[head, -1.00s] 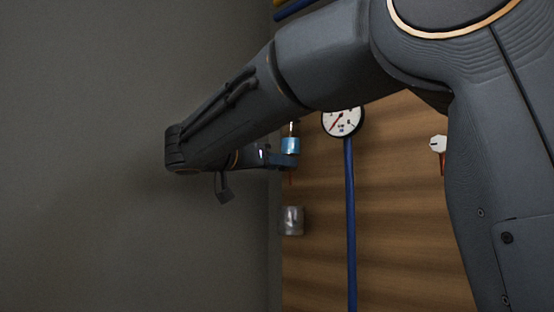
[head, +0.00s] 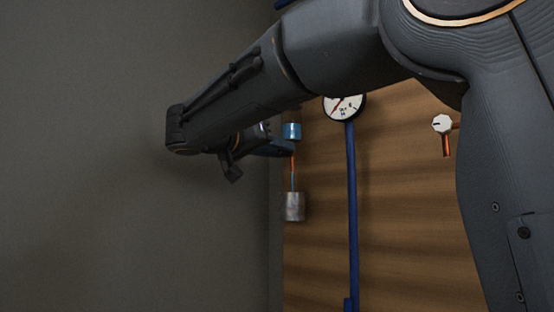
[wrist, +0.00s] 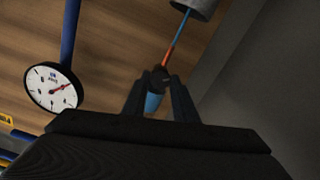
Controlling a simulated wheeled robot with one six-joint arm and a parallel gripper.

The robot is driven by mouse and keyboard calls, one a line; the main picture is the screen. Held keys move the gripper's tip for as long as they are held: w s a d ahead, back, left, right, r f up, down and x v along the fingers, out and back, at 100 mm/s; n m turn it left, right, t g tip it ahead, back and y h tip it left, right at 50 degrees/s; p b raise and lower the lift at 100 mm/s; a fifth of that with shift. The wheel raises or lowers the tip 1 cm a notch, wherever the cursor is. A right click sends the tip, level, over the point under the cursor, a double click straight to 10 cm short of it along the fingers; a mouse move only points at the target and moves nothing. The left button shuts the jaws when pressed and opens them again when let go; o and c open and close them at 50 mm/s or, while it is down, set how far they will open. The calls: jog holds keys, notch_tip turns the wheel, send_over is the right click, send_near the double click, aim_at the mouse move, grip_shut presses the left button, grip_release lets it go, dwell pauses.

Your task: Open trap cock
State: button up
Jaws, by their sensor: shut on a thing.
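My gripper (head: 284,148) reaches the narrow fitting at the wood panel's left edge. In the wrist view my gripper (wrist: 160,85) has its two dark fingers closed around a small dark round part (wrist: 160,77), likely the trap cock; the fingers hide much of it. A blue cylinder (head: 292,131) sits just above the fingers in the head view, and shows between them in the wrist view (wrist: 152,103). An orange and blue thin tube (head: 292,172) runs down to a grey canister (head: 295,207). The canister also shows in the wrist view (wrist: 195,7).
A round white gauge (head: 345,106) on a blue vertical pipe (head: 351,220) stands right of my gripper. A white knob (head: 441,124) is farther right on the wood panel (head: 410,220). A plain grey wall (head: 80,100) is at left.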

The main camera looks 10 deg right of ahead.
jog(key=shift+n+b, duration=0.4)
jog(key=shift+n, duration=0.4)
jog(key=o, duration=1)
jog(key=shift+o, duration=0.2)
jog(key=shift+s, duration=0.1)
jog(key=b+v, duration=0.2)
jog(key=v, duration=0.5)
jog(key=shift+s+a+b, duration=0.2)
jog(key=shift+a+b, duration=0.1)
jog(key=shift+b, duration=0.05)
